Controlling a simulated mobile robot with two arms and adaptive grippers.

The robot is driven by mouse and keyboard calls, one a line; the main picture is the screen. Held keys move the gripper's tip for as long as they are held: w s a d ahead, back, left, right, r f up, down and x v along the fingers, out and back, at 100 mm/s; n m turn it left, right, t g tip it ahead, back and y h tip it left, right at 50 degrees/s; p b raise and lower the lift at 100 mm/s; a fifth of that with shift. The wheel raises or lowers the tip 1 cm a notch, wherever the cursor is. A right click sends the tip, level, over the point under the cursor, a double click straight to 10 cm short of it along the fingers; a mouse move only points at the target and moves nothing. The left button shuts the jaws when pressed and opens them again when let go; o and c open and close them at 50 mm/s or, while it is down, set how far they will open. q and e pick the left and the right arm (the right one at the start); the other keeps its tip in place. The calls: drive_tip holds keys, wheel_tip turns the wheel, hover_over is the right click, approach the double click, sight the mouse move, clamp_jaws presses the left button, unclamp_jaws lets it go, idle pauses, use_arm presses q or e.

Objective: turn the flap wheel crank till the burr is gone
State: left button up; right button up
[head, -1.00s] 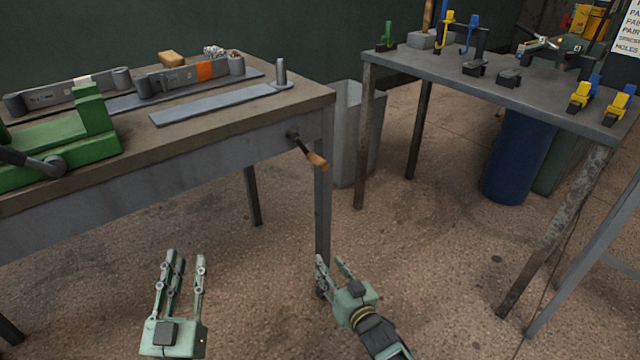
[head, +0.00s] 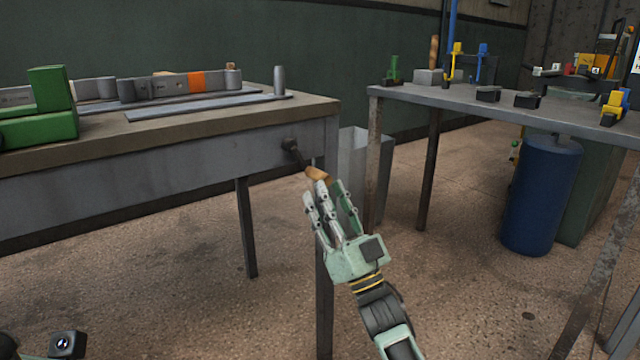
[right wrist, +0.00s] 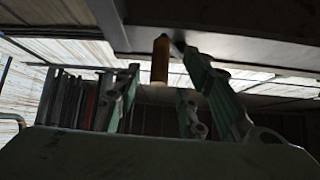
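The crank (head: 293,150) sticks out of the table's front face near its right corner. Its dark arm slants down to an orange-brown handle (head: 318,173). My right gripper (head: 331,190) is open with its fingers pointing up, just below and at the handle. In the right wrist view the handle (right wrist: 160,60) hangs between the spread fingers (right wrist: 155,85); I cannot tell whether they touch it. Part of my left gripper (head: 65,344) shows at the lower left edge, its fingers not visible. I cannot make out a flap wheel or burr.
The workbench (head: 200,155) carries a green vise-like block (head: 45,105), flat grey bars, and an upright pin (head: 279,80). A grey bin (head: 355,165) stands behind its right leg. A second table (head: 470,108) and a blue drum (head: 540,195) are to the right.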

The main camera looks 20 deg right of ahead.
sight(320, 176)
drive_tip(key=shift+b+x, duration=0.65)
drive_tip(key=shift+x, duration=1.85)
drive_tip(key=shift+c, duration=0.5)
clamp_jaws()
